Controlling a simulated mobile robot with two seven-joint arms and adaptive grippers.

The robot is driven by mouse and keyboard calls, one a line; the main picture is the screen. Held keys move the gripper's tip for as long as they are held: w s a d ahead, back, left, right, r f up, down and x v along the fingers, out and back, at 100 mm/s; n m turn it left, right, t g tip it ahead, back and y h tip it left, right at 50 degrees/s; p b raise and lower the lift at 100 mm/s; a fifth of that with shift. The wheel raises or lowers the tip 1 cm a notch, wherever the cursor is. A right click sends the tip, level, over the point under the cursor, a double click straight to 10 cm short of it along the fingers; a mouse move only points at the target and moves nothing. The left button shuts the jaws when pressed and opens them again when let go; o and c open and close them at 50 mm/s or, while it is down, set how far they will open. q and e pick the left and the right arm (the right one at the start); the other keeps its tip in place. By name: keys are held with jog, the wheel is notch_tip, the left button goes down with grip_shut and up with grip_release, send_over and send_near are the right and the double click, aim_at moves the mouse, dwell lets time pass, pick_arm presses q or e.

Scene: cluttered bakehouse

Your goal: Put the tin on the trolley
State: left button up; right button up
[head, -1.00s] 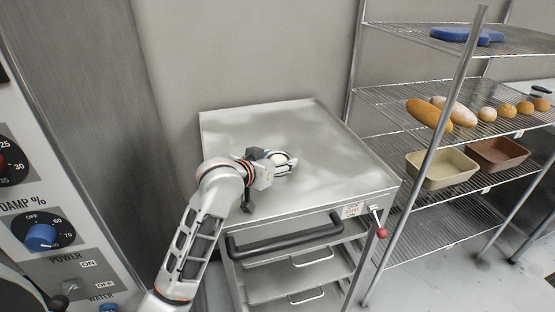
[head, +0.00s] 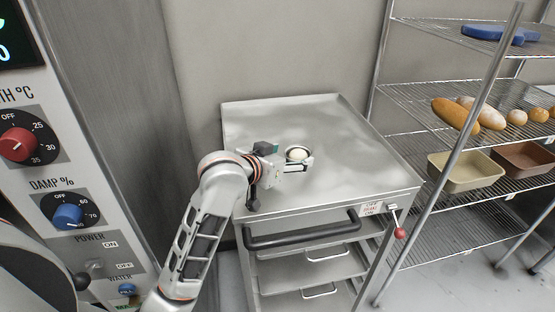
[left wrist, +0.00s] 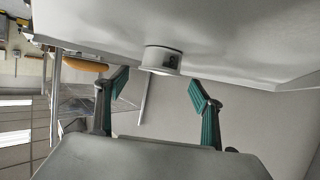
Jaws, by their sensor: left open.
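The tin (head: 297,153), small, round and pale-topped, stands upright on the flat steel top of the trolley (head: 345,130). My left gripper (head: 298,160) is open at the tin, with a finger showing just in front of it. In the left wrist view, which is upside down, the tin (left wrist: 161,60) rests on the trolley top (left wrist: 230,40). It appears between the spread green-padded fingers of the left gripper (left wrist: 158,80), with gaps on both sides. My right gripper is not in view.
A wire rack (head: 455,95) with loaves, rolls and two baking tins (head: 462,172) stands to the right. A control panel (head: 70,150) with knobs is at the left. The trolley has a dark handle (head: 300,233) and a red-knobbed lever (head: 400,232) in front. Most of its top is clear.

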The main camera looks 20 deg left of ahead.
pick_arm(q)
jog(key=v, duration=0.7)
dwell(0.4)
